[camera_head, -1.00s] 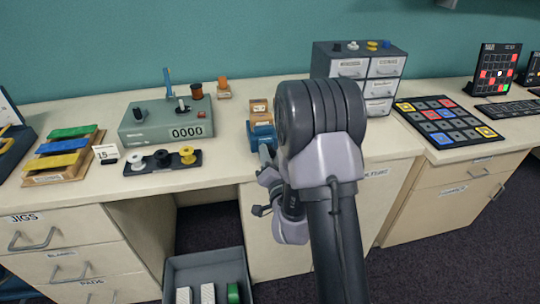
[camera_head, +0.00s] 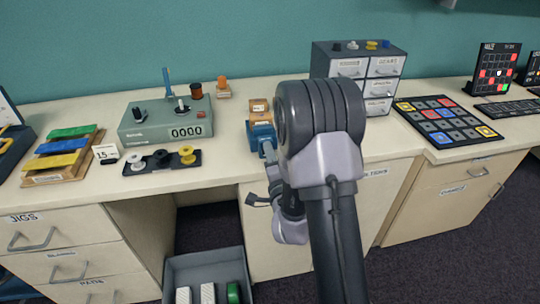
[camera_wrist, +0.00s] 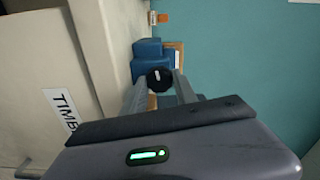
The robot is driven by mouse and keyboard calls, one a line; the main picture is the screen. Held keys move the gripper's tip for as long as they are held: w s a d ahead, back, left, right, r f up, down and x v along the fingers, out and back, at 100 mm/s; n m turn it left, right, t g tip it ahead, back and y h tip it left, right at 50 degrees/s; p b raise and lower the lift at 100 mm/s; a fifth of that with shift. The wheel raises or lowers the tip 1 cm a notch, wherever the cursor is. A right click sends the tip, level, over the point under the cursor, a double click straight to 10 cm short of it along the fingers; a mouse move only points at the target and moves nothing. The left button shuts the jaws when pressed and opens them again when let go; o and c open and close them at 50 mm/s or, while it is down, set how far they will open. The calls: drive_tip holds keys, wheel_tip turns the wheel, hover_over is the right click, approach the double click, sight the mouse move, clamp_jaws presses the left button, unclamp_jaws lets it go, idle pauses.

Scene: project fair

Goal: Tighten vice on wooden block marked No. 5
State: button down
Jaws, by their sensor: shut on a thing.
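The blue vice (camera_head: 261,135) stands at the front edge of the bench, left of my arm in the head view. It also shows in the wrist view (camera_wrist: 148,50). A wooden block (camera_head: 259,106) sits at the top of the vice; its label is too small to read. In the wrist view my gripper (camera_wrist: 160,82) is shut on the dark round vice knob (camera_wrist: 159,79), with one finger on each side. My arm hides part of the vice's front in the head view. Whether the jaws press on the block I cannot tell.
A grey-green counter box (camera_head: 165,122) reading 0000 and a spool rack (camera_head: 161,163) stand to the left. A small drawer cabinet (camera_head: 357,75) stands behind my arm. An open grey bin (camera_head: 205,266) is on the floor below.

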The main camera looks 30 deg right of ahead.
drive_tip(key=shift+w+r, duration=0.1)
drive_tip(key=shift+r, duration=0.05)
idle(0.3)
drive_tip(key=c, duration=1)
unclamp_jaws()
drive_tip(key=shift+o, duration=0.2)
